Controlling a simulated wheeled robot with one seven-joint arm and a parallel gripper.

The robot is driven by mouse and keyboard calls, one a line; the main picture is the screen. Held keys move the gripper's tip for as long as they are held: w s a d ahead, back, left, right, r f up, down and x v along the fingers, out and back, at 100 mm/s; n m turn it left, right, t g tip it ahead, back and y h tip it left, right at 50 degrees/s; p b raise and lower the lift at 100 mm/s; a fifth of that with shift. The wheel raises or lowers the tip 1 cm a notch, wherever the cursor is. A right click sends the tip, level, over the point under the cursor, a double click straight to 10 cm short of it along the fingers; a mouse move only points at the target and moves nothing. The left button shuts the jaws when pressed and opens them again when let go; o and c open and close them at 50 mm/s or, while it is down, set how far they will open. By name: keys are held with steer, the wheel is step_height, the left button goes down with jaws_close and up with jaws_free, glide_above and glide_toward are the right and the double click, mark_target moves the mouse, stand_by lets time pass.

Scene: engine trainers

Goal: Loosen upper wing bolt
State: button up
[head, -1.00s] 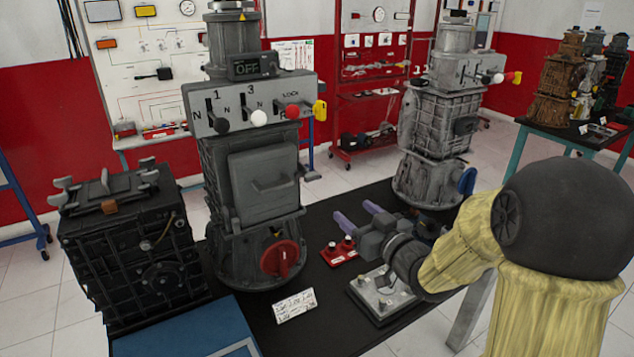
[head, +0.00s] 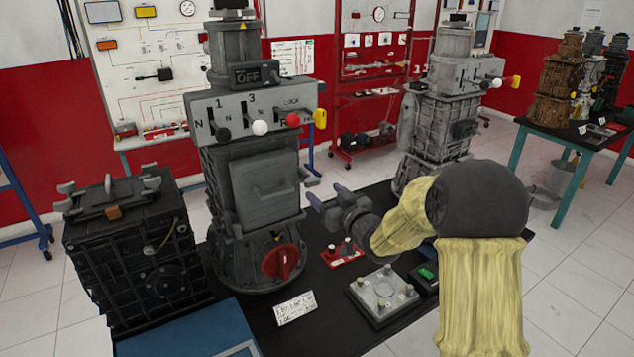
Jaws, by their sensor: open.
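The grey engine trainer (head: 250,170) stands in the middle of the black table, with a square hatch (head: 262,188) on its front. A small grey wing-shaped part (head: 309,177) sticks out at the hatch's upper right; I cannot tell if it is the upper wing bolt. Several wing-shaped grey parts (head: 66,189) also sit on top of the black box (head: 130,250) at the left. My gripper (head: 328,196) is open and empty. Its purple-tipped fingers point left toward the trainer's right side, just below the wing-shaped part in the picture. Contact cannot be judged.
A red knob (head: 281,262) sits low on the trainer, and levers (head: 260,128) line its top panel. A red base (head: 343,253), a metal plate with knobs (head: 382,293) and a white card (head: 295,308) lie on the table. A second trainer (head: 440,120) stands behind my arm.

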mark_target(314, 183)
steer(key=p+x, duration=0.1)
steer(key=x, duration=0.4)
steer(key=shift+w, duration=0.1)
steer(key=c, duration=1)
